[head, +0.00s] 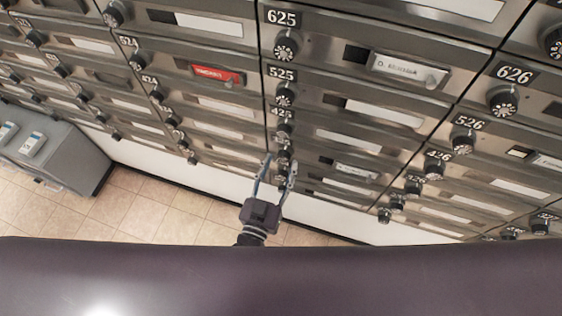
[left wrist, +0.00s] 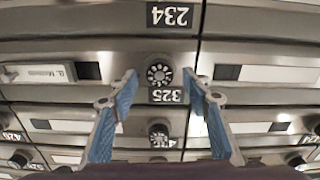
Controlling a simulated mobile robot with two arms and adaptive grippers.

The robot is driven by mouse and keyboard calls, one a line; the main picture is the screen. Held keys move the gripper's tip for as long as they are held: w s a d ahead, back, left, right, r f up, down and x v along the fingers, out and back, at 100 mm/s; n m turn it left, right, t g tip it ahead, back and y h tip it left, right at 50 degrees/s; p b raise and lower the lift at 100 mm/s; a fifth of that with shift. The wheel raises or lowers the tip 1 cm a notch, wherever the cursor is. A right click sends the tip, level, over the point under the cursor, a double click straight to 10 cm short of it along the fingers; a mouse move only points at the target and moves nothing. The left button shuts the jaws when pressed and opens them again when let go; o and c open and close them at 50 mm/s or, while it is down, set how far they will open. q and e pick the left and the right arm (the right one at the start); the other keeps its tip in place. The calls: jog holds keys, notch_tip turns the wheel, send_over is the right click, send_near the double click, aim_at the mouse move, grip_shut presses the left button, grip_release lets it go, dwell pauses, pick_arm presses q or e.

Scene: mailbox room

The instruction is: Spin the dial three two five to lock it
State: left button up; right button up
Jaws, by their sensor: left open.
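The dial numbered 325 is a round black knob with light markings (left wrist: 159,73); in the left wrist view it sits between my left fingertips, with its 325 plate (left wrist: 168,96) just below it. This view is upside down. My left gripper (head: 279,161) is open at that dial in the head view, its blue-padded fingers (left wrist: 160,75) standing one on each side with gaps to the knob. In the head view the fingers partly cover the dial and its plate is hard to read. Contact with the dial is not visible. My right gripper is not in view.
Rows of metal mailbox doors with similar dials surround it, including 525 (head: 284,94) and 625 (head: 286,48) above. Another dial (left wrist: 158,137) is close to the finger bases in the wrist view. A grey box (head: 60,160) stands left on open tiled floor.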

pick_arm(q)
jog(key=v, duration=1)
jog(key=shift+s, duration=0.4)
jog(key=shift+a, duration=0.1)
jog(key=s+a+f+g+y, duration=0.1)
jog(key=s+a+f+g, duration=0.15)
jog(key=f, duration=0.65)
jog(key=s+a+f+g, duration=0.2)
jog(key=s+f+g, duration=0.1)
jog(key=f, duration=0.5)
jog(key=s+a+f+g+y, duration=0.1)
jog(key=s+a+f+g, duration=0.15)
jog(key=f, duration=0.65)
jog(key=s+a+f+g+y, duration=0.1)
jog(key=s+a+f+g, duration=0.3)
jog(key=s, duration=0.5)
jog(key=s+a+f+g+y, duration=0.2)
jog(key=s+a+f+g, duration=0.2)
jog(key=s+a+f, duration=0.4)
notch_tip(320, 180, down, 3)
jog(key=shift+s+a+r+y, duration=0.2)
jog(key=shift+s+a+y, duration=0.15)
jog(key=shift+s, duration=0.6)
jog(key=shift+w+d, duration=0.1)
jog(key=shift+d, duration=0.05)
